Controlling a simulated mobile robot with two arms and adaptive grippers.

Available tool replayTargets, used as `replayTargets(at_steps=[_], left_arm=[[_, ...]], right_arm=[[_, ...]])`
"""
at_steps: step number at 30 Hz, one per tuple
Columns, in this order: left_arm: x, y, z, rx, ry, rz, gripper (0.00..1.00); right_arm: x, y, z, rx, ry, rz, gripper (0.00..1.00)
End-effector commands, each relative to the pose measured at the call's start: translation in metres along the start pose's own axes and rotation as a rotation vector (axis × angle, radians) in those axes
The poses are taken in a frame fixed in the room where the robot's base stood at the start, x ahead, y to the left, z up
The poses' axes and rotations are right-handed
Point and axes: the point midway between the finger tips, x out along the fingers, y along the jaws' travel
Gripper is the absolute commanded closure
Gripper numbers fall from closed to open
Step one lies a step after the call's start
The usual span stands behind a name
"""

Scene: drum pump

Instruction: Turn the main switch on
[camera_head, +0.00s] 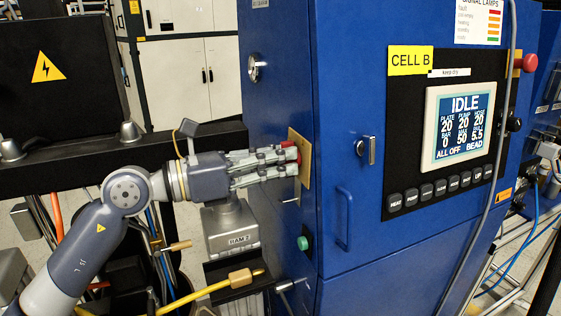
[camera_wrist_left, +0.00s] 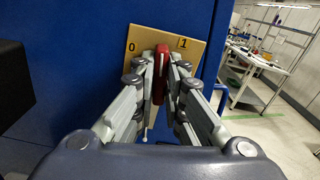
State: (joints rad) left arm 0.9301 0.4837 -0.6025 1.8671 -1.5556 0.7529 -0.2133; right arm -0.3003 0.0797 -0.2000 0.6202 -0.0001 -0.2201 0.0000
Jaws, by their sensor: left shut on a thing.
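The main switch is a red handle (camera_wrist_left: 161,62) on a tan plate (camera_wrist_left: 147,40) marked 0 at left and 1 at right. In the head view the plate (camera_head: 305,172) sits on the side face of the blue cabinet. My left gripper (camera_head: 290,160) reaches it from the left, and its fingers are shut on the red handle. In the wrist view the left gripper (camera_wrist_left: 161,88) has a finger on each side of the handle, which stands roughly upright in that picture. The fingers hide its lower part. I cannot tell which mark it points to. My right gripper is not in view.
The blue cabinet (camera_head: 275,110) carries a display (camera_head: 465,118) reading IDLE and ALL OFF. A green button (camera_head: 303,243) sits below the switch plate. A grey block (camera_head: 232,228) and yellow hose (camera_head: 205,291) are below my left wrist. A black box (camera_head: 58,68) stands at left.

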Motion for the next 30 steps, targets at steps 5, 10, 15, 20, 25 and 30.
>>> replayTargets(at_steps=[5,10,15,20,25,30], left_arm=[[0.0,0.001,-0.002,0.053,0.0,0.001,1.0],[0.0,0.001,-0.003,0.111,0.0,0.001,1.0],[0.0,0.001,-0.002,0.163,0.0,0.001,1.0],[0.0,0.0,-0.001,0.183,0.0,0.001,1.0],[0.0,0.0,-0.001,0.185,0.001,0.001,1.0],[0.0,0.0,0.0,0.184,0.001,0.001,0.63]], right_arm=[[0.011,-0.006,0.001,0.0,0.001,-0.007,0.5],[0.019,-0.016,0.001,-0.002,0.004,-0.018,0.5],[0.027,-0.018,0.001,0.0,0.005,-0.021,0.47],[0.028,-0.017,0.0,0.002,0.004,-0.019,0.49],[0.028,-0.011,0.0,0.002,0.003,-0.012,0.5],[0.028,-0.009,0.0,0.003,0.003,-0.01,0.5]])
